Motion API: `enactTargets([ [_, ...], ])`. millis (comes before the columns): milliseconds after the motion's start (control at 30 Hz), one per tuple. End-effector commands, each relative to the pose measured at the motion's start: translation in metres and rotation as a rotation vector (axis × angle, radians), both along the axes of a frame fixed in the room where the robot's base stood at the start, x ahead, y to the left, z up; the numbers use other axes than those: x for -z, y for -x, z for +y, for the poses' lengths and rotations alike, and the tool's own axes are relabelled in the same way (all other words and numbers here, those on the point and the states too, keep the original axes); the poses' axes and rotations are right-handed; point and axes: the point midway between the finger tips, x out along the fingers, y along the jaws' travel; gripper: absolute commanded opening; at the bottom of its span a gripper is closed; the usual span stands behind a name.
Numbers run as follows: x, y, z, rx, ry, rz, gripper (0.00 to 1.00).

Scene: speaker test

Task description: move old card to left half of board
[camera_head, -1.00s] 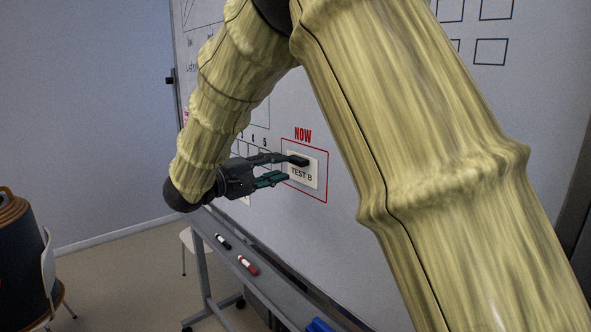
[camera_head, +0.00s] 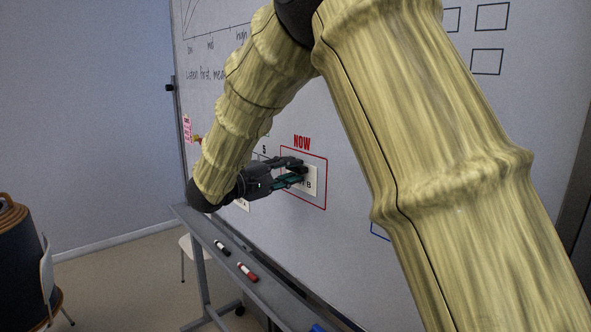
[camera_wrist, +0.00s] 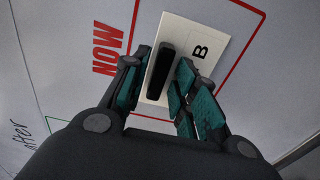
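A white card marked B (camera_head: 313,184) sits inside the red NOW frame (camera_head: 326,192) on the whiteboard (camera_head: 345,150). My gripper (camera_head: 298,175) is at this card and hides part of its lettering. In the wrist view the card (camera_wrist: 205,35) has a black bar (camera_wrist: 160,75) on its face. My gripper's fingers (camera_wrist: 165,78) stand on either side of the bar, partly closed, with a narrow gap seen toward the right fingertip. I cannot tell whether either finger touches it. Another white card (camera_head: 243,205) shows partly below my wrist, lower left on the board.
The tray ledge (camera_head: 262,290) below the board holds a black marker (camera_head: 222,248) and a red marker (camera_head: 247,272). A pink note (camera_head: 187,128) is at the board's left edge. A white chair (camera_head: 48,275) stands far left.

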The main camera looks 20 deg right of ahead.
Motion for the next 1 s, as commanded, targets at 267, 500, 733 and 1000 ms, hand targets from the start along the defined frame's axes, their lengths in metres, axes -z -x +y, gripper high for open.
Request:
enactTargets([
  [267, -0.0001, 0.0001, 0.0002, 0.0, 0.0, 0.0, 0.0],
  [500, -0.0038, 0.0, 0.0002, 0.0, 0.0, 0.001, 0.0],
  [733, -0.001, 0.0, 0.0003, 0.0, 0.0, 0.0, 0.0],
  [1000, -0.0016, 0.0002, 0.0011, 0.0, 0.001, 0.0, 0.0],
])
